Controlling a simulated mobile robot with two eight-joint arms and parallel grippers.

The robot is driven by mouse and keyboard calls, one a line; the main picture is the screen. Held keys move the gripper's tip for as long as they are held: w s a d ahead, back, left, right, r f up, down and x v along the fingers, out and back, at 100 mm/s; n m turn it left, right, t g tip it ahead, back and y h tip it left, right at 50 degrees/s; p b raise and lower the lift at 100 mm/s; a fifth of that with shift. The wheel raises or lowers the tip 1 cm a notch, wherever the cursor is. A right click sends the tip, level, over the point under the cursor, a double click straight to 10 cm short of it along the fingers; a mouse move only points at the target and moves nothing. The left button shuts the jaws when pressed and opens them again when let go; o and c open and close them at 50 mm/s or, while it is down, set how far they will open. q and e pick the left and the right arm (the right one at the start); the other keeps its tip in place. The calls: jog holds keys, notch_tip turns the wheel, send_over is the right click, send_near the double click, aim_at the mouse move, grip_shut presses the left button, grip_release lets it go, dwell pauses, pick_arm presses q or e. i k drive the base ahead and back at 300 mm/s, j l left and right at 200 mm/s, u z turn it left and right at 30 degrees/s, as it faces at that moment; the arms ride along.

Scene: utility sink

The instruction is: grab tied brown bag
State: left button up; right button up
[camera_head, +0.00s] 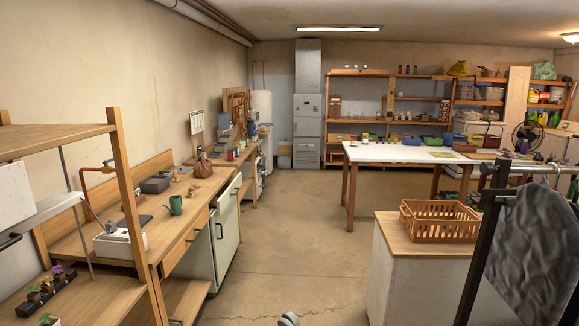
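A brown bag (203,166), gathered to a narrow top, stands upright on the wooden counter (187,223) along the left wall. It is small in the picture and near the far end of that counter. Its tie is too small to make out. Nothing visible touches the bag.
A green watering can (175,205) and a white sink (120,243) are nearer on the counter. A wooden shelf unit (127,190) stands close on the left. An orange basket (440,220) sits on a cabinet at right. The floor (290,240) between is open.

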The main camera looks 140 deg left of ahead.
aim_at(203, 168)
jog(key=u, duration=5.15)
jog(key=i+l+z, duration=0.3)
jog(key=i, duration=1.35)
jog(key=i+j+z, duration=0.3)
jog(key=i, duration=1.3)
jog(key=i+l, duration=0.1)
jog(key=i, duration=0.75)
jog(key=i+l, duration=0.15)
jog(key=i, duration=0.7)
jog(key=i+u, duration=0.85)
jog(key=i+l+u, duration=0.15)
jog(key=u, duration=0.25)
jog(key=i, duration=0.1)
